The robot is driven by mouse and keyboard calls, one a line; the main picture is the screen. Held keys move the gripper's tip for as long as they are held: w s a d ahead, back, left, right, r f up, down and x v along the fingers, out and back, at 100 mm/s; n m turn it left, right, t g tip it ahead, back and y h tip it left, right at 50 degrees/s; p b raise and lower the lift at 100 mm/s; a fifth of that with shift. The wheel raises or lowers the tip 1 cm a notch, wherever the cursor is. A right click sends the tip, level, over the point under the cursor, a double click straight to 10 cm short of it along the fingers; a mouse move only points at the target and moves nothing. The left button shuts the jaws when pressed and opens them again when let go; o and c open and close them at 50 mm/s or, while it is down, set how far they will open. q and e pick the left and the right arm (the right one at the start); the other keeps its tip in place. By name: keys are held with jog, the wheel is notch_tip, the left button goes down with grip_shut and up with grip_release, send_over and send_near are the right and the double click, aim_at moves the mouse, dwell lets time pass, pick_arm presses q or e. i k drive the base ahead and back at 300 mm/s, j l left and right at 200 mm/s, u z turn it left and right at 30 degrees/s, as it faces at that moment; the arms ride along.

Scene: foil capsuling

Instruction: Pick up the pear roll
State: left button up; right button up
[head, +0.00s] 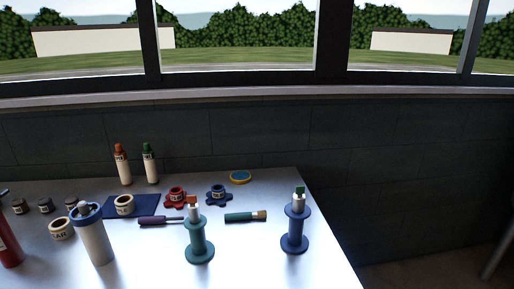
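A cream roll (61,229) with a dark hole in its top lies on the table at the left in the head view. Its label seems to end in "EAR", so it looks like the pear roll. It sits just left of a grey cylinder with a blue rim (96,240) and apart from it. A similar cream roll (123,206) with an unreadable label rests on a dark blue mat (148,207). Neither of my grippers is in view.
A red cylinder (8,245) stands at the left edge. Small dark jars (45,205) are behind the pear roll. Two bottles (124,168) stand at the back. Teal (199,243) and blue (295,232) spool stands are to the right. The front right table is clear.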

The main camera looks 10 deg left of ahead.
aim_at(61, 229)
jog(key=u, duration=1.5)
jog(key=z, duration=1.6)
jog(key=u, duration=1.6)
